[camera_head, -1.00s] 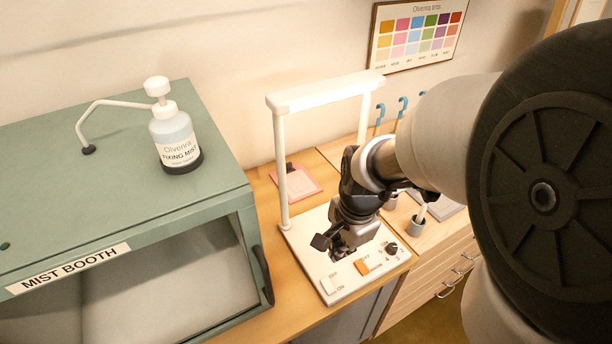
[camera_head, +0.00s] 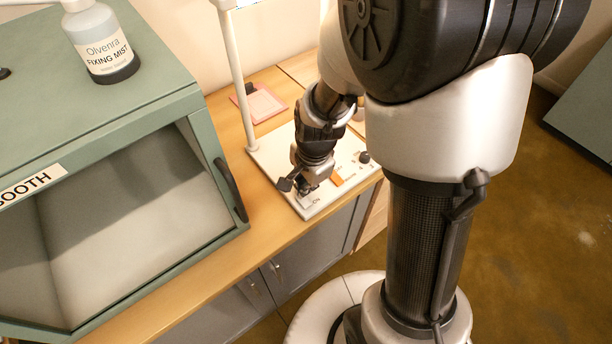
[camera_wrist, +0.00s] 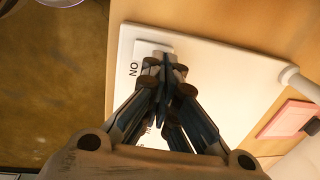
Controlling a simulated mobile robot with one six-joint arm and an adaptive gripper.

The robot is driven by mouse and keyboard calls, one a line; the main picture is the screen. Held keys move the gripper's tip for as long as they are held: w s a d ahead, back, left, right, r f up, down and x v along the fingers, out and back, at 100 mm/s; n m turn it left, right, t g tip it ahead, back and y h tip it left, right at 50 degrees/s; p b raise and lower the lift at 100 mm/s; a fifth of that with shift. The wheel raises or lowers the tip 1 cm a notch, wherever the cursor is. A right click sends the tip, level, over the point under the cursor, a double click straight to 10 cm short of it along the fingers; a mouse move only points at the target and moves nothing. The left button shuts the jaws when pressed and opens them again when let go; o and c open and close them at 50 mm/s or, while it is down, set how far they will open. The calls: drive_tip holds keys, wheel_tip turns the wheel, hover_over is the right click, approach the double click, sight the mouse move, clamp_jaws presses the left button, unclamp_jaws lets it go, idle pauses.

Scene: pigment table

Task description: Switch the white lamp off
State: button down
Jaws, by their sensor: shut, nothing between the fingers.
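The white lamp has a flat white base (camera_head: 268,158) on the wooden table and a thin upright post (camera_head: 236,85); its top is mostly out of the head view. A white switch (camera_wrist: 150,47) with "ON" lettering beside it sits near the base's edge in the wrist view. My gripper (camera_head: 304,188) points down over that switch. In the wrist view my gripper (camera_wrist: 165,62) is shut and empty, its tips over or at the switch and partly hiding it. I cannot tell whether they touch. An orange switch (camera_head: 337,180) and a black knob (camera_head: 364,158) lie to the right.
The green mist booth (camera_head: 130,110) stands left of the lamp, with a black handle (camera_head: 231,190) facing it. A fixing mist bottle (camera_head: 101,45) stands on the booth. A pink pad (camera_head: 262,103) lies behind the lamp base. Grey cabinets (camera_head: 315,245) are below the table.

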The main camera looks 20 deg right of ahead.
drive_tip(key=shift+f, duration=0.3)
drive_tip(key=shift+r+p, duration=0.1)
drive_tip(key=shift+p, duration=0.5)
drive_tip(key=shift+w+a+g+p, duration=0.15)
drive_tip(key=shift+g+p, duration=0.25)
drive_tip(key=shift+p, duration=0.2)
drive_tip(key=shift+w+f, duration=0.15)
drive_tip(key=shift+f, duration=0.25)
drive_tip(key=shift+s, duration=0.2)
drive_tip(key=shift+s+d+r, duration=0.15)
drive_tip(key=shift+s+d, duration=0.15)
drive_tip(key=shift+s, duration=0.35)
